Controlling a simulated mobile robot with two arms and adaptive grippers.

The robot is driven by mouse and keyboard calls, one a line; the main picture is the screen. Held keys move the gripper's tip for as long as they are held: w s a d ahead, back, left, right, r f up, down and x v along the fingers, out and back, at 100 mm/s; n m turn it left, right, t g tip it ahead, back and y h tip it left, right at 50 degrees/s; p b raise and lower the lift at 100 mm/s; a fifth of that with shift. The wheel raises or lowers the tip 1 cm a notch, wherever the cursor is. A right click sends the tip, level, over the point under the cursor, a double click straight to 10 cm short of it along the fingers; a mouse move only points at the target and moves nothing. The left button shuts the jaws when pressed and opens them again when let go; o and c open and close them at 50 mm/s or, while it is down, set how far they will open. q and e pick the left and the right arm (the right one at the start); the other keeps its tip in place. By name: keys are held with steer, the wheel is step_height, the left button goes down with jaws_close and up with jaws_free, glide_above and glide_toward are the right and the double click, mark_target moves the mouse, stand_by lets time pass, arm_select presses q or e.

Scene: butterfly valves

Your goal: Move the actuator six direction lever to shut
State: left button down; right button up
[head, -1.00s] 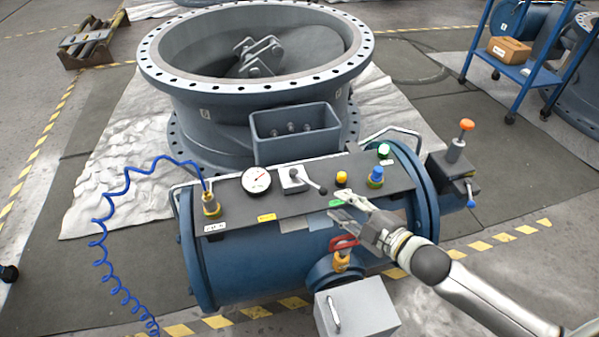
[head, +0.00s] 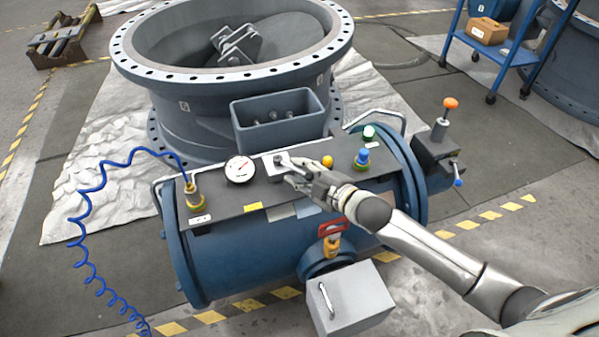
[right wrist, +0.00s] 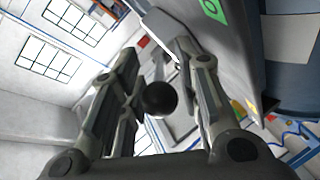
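The actuator (head: 245,258) is a blue horizontal cylinder with a dark top panel (head: 228,202). The direction lever's pale base (head: 272,166) sits mid-panel, right of the gauge; its arm is mostly hidden by my right gripper in the head view. In the right wrist view the lever's round black knob (right wrist: 159,99) shows between the two fingers. My right gripper (head: 294,172) is at the lever, with its fingers (right wrist: 157,50) apart on either side of the knob. I cannot tell whether either finger touches it. My left gripper is not in view.
Beside the lever are a white gauge (head: 240,169), a yellow button (head: 327,161) and a blue knob (head: 362,157). A brass fitting with a blue coiled hose (head: 80,232) is at the left. A large round valve body (head: 190,105) stands behind. A red-handled valve (head: 332,230) is in front.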

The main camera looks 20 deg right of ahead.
steer(key=shift+w+a, duration=0.15)
steer(key=shift+w, duration=0.15)
jaws_close()
stand_by(0.3)
